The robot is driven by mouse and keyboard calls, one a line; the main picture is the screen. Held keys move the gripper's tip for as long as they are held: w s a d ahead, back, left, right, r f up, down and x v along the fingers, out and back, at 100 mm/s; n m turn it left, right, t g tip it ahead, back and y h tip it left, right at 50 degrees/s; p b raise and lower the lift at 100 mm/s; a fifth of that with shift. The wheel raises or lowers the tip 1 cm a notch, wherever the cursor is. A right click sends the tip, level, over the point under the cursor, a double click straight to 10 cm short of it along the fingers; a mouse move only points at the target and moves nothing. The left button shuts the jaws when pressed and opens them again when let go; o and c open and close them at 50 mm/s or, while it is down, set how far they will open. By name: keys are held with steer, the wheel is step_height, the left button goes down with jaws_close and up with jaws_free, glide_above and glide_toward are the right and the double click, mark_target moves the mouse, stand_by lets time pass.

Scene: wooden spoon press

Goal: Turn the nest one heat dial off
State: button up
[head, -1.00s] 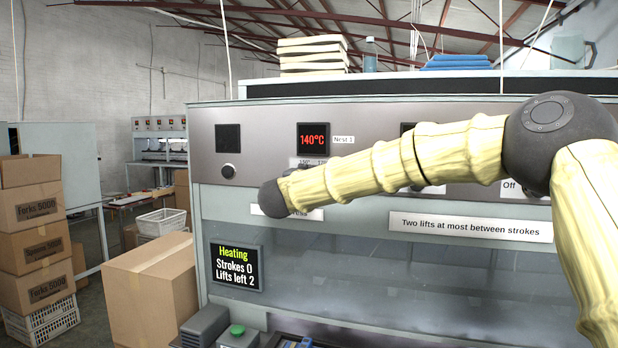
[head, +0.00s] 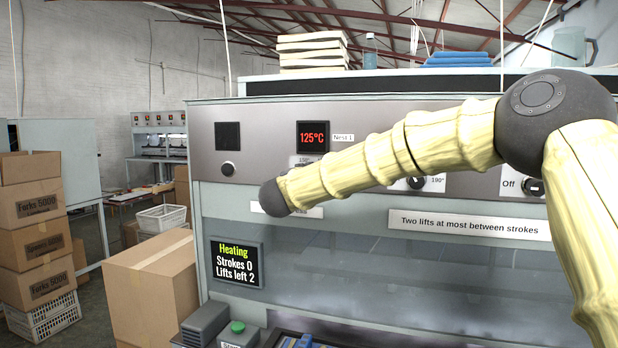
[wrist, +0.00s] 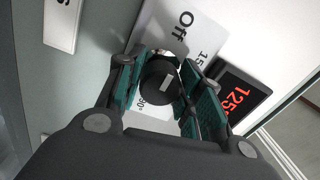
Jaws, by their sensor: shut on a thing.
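The nest one heat dial (wrist: 158,84) is a round black knob with a white mark on its face, seen in the wrist view on a pale scale plate. "Off" is printed on the plate (wrist: 200,35), above and right of the knob. My gripper (wrist: 164,88) is shut on the dial, with green-lined fingers on its left and right sides. The red nest one display (head: 313,136) reads 125°C in the head view; it also shows in the wrist view (wrist: 241,98). In the head view my arm hides the dial and most of my gripper.
Another dial (head: 416,184) and an Off switch (head: 533,186) sit farther right on the panel. A small knob (head: 228,169) is at the left. The status screen (head: 236,265) reads Heating, Strokes 0, Lifts left 2. Cardboard boxes (head: 153,285) stand left of the press.

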steer(key=o, duration=1)
steer(key=shift+o, duration=0.2)
steer(key=shift+s, duration=0.1)
steer(key=v, duration=1.1)
steer(key=shift+s, duration=0.4)
steer(key=shift+a+f, duration=0.1)
steer(key=shift+a, duration=0.05)
